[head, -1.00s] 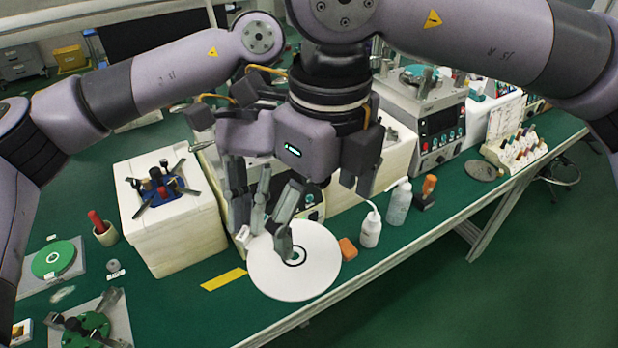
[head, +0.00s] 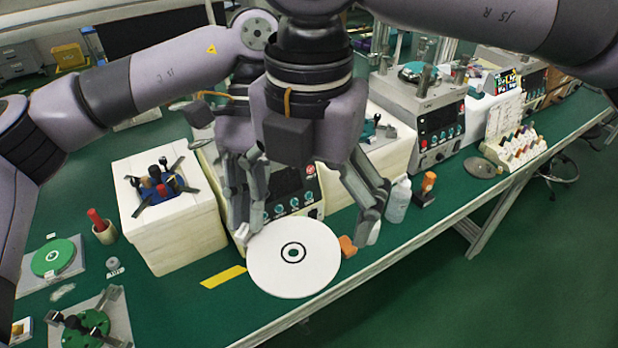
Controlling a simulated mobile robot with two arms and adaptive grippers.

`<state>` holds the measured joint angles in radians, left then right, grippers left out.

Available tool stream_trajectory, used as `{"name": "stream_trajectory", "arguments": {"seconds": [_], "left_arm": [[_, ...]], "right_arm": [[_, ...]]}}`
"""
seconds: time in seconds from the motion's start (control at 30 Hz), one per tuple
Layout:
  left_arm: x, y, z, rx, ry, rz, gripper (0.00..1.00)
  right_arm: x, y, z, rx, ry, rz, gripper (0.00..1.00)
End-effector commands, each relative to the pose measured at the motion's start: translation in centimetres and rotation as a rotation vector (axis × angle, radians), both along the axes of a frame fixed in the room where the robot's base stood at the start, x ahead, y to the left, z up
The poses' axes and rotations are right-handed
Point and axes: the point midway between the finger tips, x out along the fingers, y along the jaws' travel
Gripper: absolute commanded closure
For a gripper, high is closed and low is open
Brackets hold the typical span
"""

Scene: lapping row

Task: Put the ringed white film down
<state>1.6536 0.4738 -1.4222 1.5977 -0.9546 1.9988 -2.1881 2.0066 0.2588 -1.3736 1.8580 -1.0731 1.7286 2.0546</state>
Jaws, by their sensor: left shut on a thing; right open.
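The ringed white film (head: 310,278) is a round white disc with a black ring at its middle. It shows flat over the front part of the green bench, its right side near the bench's front edge. I cannot tell whether it touches the bench. My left gripper (head: 243,232) is shut on the film's upper-left edge; its fingers are partly hidden behind my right gripper. My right gripper (head: 315,208) is open and empty, its fingers spread wide above and behind the film.
A yellow strip (head: 223,277) lies left of the film. An orange block (head: 347,246) sits by its right edge, near a clear bottle (head: 398,202). A white box (head: 178,232) stands left, and a machine with knobs (head: 291,193) behind. Bare bench (head: 190,310) shows at front left.

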Motion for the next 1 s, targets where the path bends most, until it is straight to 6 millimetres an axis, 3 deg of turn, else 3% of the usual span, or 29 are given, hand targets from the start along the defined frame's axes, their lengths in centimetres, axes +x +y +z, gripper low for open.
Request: {"name": "stream_trajectory", "arguments": {"seconds": [0.2,0.4,0.6,0.87,1.0], "left_arm": [[0.0,0.0,0.0,0.0,0.0,0.0,1.0],[0.0,0.0,0.0,0.0,0.0,0.0,1.0],[0.0,0.0,0.0,0.0,0.0,0.0,1.0],[0.0,0.0,0.0,0.0,0.0,0.0,1.0],[0.0,0.0,0.0,0.0,0.0,0.0,1.0]], "right_arm": [[0.0,0.0,-4.4,-0.001,0.004,0.001,0.08],[0.0,0.0,-7.3,-0.001,0.003,0.002,0.08],[0.0,0.0,-8.7,0.0,0.001,0.001,0.08],[0.0,0.0,-8.8,0.0,0.001,0.001,0.08],[0.0,0.0,-8.8,0.001,0.001,0.002,0.16]]}}
